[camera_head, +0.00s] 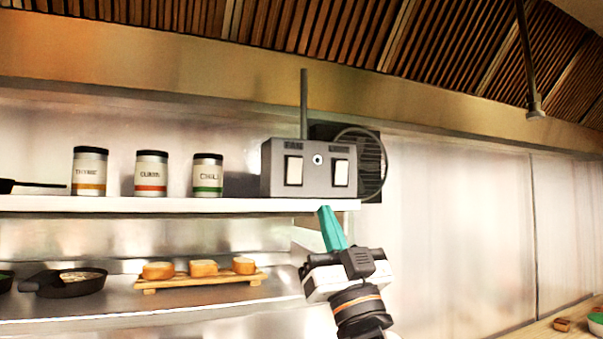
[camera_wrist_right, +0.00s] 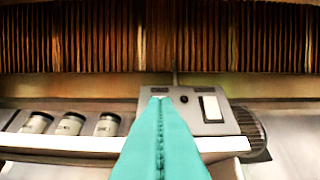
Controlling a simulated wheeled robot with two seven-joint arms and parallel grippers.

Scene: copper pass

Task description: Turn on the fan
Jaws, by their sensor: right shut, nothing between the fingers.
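A grey control box (camera_head: 310,168) with two white rocker switches stands at the right end of the upper shelf. Its left switch (camera_head: 293,171) and right switch (camera_head: 340,173) flank a small round dial or light (camera_head: 318,160). A dark round fan (camera_head: 362,163) with a wire guard sits behind the box's right side. My right gripper (camera_head: 325,212) has teal fingers, is shut and empty, and points up just below the box's front. In the right wrist view the shut fingers (camera_wrist_right: 158,108) cover the left switch; the right switch (camera_wrist_right: 211,107) shows. My left gripper is in neither view.
Three labelled spice jars (camera_head: 151,173) stand on the upper shelf (camera_head: 180,204) left of the box. Below, a wooden board (camera_head: 200,282) holds bread pieces beside a dark pan (camera_head: 75,281). The steel wall right of the fan is clear.

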